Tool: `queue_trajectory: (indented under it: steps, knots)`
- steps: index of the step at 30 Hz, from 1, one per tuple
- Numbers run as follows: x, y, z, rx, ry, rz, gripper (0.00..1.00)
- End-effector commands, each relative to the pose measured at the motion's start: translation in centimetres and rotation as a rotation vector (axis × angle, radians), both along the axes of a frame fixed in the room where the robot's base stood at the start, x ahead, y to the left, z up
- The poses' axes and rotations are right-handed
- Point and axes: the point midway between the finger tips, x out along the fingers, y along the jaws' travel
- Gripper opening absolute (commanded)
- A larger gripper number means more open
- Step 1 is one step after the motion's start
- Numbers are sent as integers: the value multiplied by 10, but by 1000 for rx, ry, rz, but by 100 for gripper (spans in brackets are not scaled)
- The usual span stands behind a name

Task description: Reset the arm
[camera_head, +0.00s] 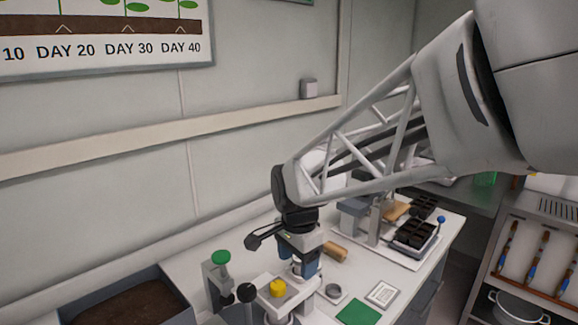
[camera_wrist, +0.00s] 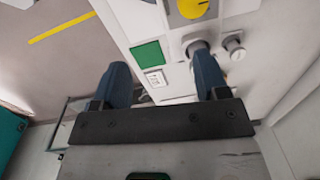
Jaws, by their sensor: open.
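My gripper (camera_wrist: 163,85) shows in the wrist view with its two dark blue fingers spread apart and nothing between them. In the head view my gripper (camera_head: 300,272) hangs from my arm above the front part of the white bench, close to a device with a yellow knob. My arm reaches in from the upper right. The fingertips are partly hidden in the head view, and I cannot tell whether they touch anything there.
The yellow knob (camera_head: 278,288), a green-topped device (camera_head: 220,262), a green pad (camera_head: 356,312) and a small card (camera_head: 383,293) are near my gripper. Black seedling trays (camera_head: 415,235) stand behind at right. A soil bin (camera_head: 130,305) is at left. Space above the bench is open.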

Motion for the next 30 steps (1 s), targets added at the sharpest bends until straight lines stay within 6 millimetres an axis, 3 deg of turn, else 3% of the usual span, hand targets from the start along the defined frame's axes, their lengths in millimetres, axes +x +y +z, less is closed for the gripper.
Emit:
queue_trajectory:
  steps: [6, 15, 24, 30]
  knots:
    - [-42, -53, 18, -4, -50, 188, 68]
    - [-108, -112, 30, -38, -115, 466, 68]
    - [-174, -153, 27, -98, -168, 728, 68]
    - [-198, -166, 22, -127, -184, 833, 68]
